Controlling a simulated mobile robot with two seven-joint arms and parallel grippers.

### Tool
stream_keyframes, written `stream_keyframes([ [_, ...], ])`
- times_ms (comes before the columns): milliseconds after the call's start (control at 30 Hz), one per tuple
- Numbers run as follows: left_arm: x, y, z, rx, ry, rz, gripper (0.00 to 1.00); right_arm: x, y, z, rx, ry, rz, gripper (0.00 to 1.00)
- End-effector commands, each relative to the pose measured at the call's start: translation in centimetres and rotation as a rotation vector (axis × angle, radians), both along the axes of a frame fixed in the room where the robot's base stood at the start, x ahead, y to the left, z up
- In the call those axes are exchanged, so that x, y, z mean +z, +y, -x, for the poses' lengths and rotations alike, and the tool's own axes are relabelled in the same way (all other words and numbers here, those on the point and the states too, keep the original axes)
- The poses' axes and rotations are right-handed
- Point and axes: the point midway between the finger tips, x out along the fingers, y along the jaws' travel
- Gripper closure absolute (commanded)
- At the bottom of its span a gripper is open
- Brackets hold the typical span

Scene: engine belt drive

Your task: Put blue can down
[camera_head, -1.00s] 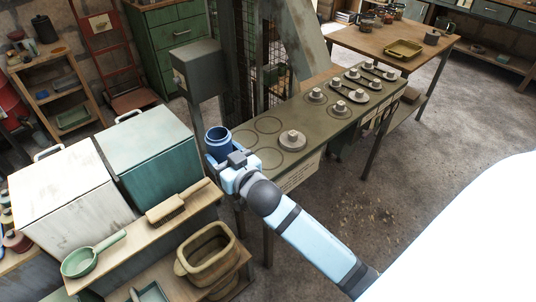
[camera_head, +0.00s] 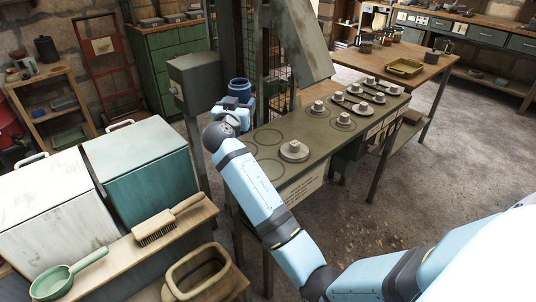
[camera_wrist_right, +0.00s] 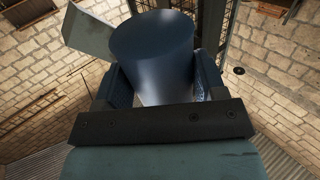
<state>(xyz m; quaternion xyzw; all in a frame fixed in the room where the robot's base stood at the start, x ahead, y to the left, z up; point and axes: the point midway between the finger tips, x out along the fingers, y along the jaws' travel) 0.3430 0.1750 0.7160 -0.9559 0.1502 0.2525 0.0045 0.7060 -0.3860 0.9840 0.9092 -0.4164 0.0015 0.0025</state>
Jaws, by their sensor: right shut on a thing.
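The blue can (camera_head: 239,89) is held by my right gripper (camera_head: 235,103) near the left end of the long olive bench (camera_head: 318,152) in the head view. The can looks upright, with its open rim at the top. It appears raised above the bench, beside the grey box on a post. In the right wrist view the can (camera_wrist_right: 153,55) sits between the two dark finger pads, which press on its sides. My left gripper is not in view.
The bench top has empty ring marks at its left end (camera_head: 268,137), a grey pulley (camera_head: 294,150), and several more pulleys further right. A grey box (camera_head: 196,79) stands left of the can. A teal chest (camera_head: 146,165) and a brush (camera_head: 160,228) are at left.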

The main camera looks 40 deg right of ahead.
Motion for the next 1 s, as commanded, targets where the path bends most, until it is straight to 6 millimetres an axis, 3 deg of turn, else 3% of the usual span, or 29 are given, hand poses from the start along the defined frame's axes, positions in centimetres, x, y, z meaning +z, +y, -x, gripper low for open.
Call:
stream_keyframes([
  [200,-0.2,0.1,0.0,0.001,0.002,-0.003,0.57,3.2,-1.7,-1.1,-0.220,-0.002,-0.007,0.88],
  [367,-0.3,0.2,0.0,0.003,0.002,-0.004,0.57,3.6,-2.1,-1.1,-0.284,0.002,-0.005,0.88],
  [467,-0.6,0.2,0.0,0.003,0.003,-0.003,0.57,2.0,-2.1,-1.1,-0.291,0.004,-0.005,0.88],
  [800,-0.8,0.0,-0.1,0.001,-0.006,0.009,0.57,-6.6,-2.1,-1.1,-0.289,0.004,-0.003,0.88],
  [1000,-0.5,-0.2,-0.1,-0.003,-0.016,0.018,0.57,-10.5,-2.1,-1.1,-0.288,0.002,-0.005,0.88],
])
